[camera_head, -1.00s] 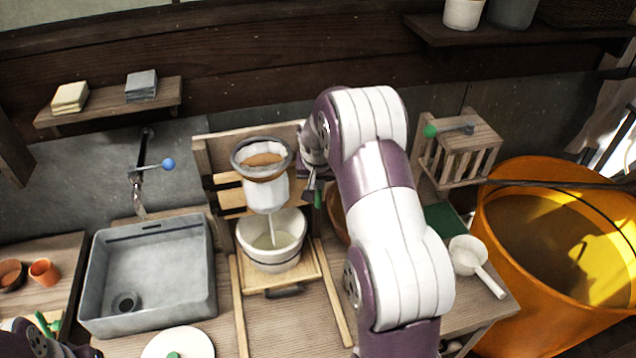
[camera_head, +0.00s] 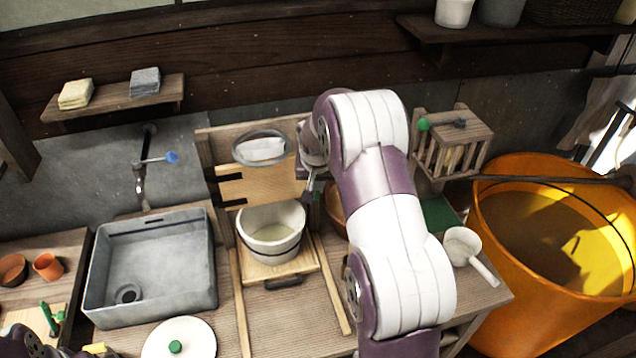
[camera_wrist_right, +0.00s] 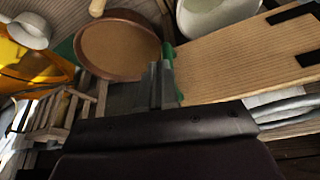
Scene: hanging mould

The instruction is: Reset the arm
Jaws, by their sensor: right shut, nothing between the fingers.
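My right arm fills the middle of the head view. My right gripper (camera_head: 314,188) is shut and empty, beside the back board, right of the metal ring (camera_head: 240,154). In the right wrist view, its closed fingers (camera_wrist_right: 162,85) point toward a round brown bowl (camera_wrist_right: 118,48) and a wooden board (camera_wrist_right: 245,62). Part of my left arm (camera_head: 28,343) shows at the bottom left edge of the head view; its fingers cannot be made out clearly.
A white pot (camera_head: 270,246) with pale liquid stands under the ring. A slatted wooden box (camera_head: 480,143), a white ladle (camera_head: 463,246) and a large orange tub (camera_head: 500,280) are on the right. A grey sink (camera_head: 150,262) is on the left.

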